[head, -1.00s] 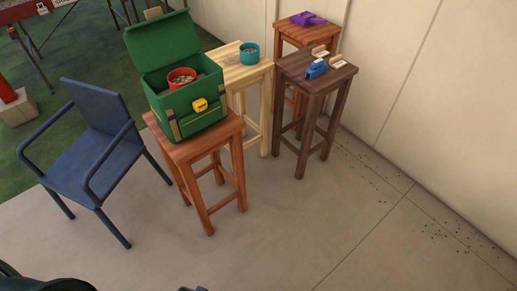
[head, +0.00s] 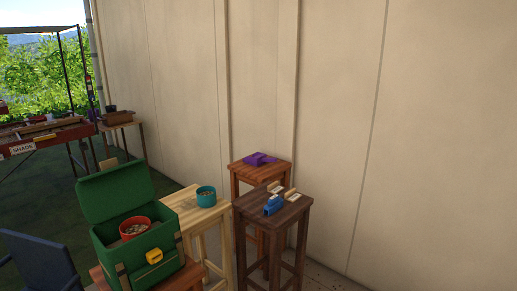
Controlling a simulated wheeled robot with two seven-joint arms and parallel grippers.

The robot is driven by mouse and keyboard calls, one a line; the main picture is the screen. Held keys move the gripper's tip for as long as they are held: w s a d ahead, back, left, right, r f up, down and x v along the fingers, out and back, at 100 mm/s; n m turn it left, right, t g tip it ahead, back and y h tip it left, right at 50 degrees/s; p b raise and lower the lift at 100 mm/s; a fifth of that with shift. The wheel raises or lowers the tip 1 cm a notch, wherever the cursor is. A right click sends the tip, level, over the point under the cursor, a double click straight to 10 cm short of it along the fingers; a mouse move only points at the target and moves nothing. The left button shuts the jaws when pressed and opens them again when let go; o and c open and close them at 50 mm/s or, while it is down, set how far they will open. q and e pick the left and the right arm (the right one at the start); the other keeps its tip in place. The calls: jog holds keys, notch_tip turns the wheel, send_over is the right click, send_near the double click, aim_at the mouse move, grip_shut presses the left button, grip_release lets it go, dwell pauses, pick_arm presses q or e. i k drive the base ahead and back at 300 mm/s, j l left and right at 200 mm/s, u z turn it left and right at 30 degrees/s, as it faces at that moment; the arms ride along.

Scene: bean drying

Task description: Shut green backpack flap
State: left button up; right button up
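The green backpack (head: 151,262) stands upright on a reddish-brown wooden stool (head: 100,279) at the lower left of the head view. Its flap (head: 115,192) is open and stands up at the back. A red-orange bowl (head: 135,229) with bean-like bits in it sits in the backpack's opening. A yellow buckle (head: 154,256) is on the backpack's front. Neither of my grippers shows in the head view.
A pale stool (head: 190,214) with a teal bowl (head: 206,197) stands right of the backpack. A dark stool (head: 290,213) holds a blue item (head: 273,205); a purple item (head: 260,159) lies on a stool behind. A blue chair (head: 42,262) is at left. A wall closes the right.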

aim_at(117, 190)
jog(key=i+j+u, duration=0.35)
jog(key=j, duration=0.2)
jog(key=i+j+u, duration=0.3)
jog(key=j, duration=0.15)
jog(key=k+j+z, duration=0.2)
jog(key=j, duration=0.3)
jog(key=i+j, duration=0.05)
jog(key=i, duration=0.05)
